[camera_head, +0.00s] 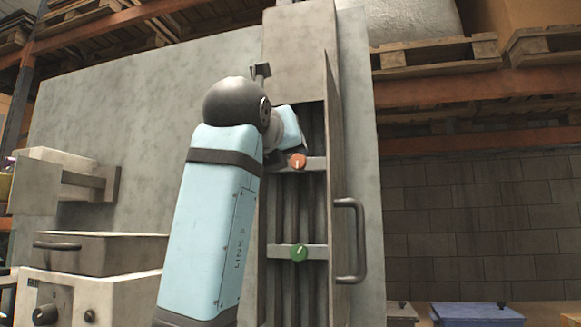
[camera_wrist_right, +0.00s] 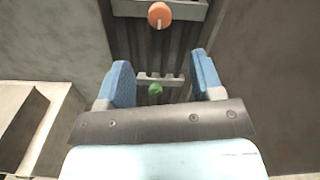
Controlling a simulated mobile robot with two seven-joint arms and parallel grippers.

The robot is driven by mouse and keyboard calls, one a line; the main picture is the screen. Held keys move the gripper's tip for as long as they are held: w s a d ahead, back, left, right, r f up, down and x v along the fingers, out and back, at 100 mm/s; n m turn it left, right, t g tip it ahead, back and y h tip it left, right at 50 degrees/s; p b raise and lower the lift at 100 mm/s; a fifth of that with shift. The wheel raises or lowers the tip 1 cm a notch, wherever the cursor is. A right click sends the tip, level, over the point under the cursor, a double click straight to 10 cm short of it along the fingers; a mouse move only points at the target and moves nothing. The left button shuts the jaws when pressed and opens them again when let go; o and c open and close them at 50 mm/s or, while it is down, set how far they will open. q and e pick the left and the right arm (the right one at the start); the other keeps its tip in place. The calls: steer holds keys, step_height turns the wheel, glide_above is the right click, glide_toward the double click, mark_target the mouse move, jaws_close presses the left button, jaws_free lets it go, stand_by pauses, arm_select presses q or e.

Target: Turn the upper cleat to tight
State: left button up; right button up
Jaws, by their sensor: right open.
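The upper cleat is a pale bar across dark vertical tubes in an open cabinet, with an orange knob (camera_head: 298,160) on it. The knob's white mark points down in the head view. The orange knob also shows at the top of the right wrist view (camera_wrist_right: 159,15). A lower bar carries a green knob (camera_head: 299,252), which appears smaller and farther off in the wrist view (camera_wrist_right: 155,90). My right gripper (camera_wrist_right: 162,82) is open and empty, with blue fingers apart and the green knob seen between them. In the head view its fingers are hidden. My left gripper is not in view.
The cabinet door (camera_head: 341,170) stands open on the right, with a bar handle (camera_head: 351,240). A concrete panel (camera_head: 110,115) is behind. A grey box (camera_head: 95,252) sits on a pale machine at the left. A blue box (camera_head: 478,315) is low at the right.

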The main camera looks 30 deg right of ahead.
steer(key=v, duration=0.2)
steer(key=shift+s+a, duration=0.2)
steer(key=shift+a, duration=0.05)
stand_by(0.4)
